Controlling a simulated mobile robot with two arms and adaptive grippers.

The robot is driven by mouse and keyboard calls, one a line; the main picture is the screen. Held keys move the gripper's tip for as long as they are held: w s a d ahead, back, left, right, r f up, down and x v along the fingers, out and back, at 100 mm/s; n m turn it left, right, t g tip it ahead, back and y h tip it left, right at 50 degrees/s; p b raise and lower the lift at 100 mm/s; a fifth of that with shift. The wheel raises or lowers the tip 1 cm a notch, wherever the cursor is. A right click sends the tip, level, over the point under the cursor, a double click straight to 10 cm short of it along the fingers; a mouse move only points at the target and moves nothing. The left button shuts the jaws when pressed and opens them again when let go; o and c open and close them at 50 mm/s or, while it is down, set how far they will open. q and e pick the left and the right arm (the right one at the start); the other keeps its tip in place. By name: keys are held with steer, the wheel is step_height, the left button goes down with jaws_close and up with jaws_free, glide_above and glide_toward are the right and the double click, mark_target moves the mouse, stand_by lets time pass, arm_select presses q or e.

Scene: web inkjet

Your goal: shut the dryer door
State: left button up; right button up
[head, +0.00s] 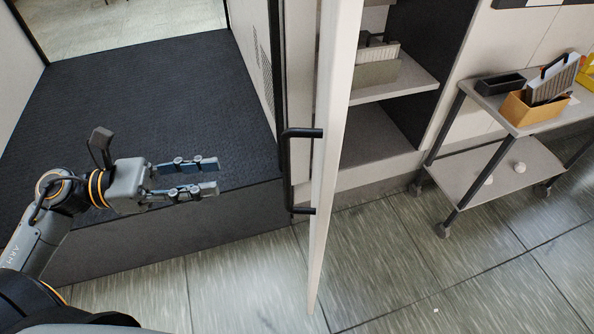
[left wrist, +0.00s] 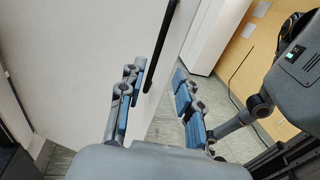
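The dryer door (head: 338,130) is a tall pale panel, standing open and seen nearly edge-on in the head view. A black bar handle (head: 287,170) is on its left side, facing my left gripper. The dark-floored chamber (head: 160,90) at the left is open at the front. My left gripper (head: 217,175) is in front of the chamber, left of the handle and apart from it, with fingers spread and empty. In the left wrist view, the black handle (left wrist: 160,45) shows on the pale door (left wrist: 85,50) beyond the fingers. My right gripper is not in view.
Right of the door is a shelf unit (head: 390,85) holding a light box. The tiled floor in front is mostly clear.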

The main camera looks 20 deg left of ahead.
arm_select(q)
steer(key=p+x, duration=0.5)
steer(key=x, duration=0.8)
steer(key=shift+d+p, duration=0.3)
steer(key=shift+p, duration=0.1)
steer(key=shift+w, duration=0.15)
jaws_close()
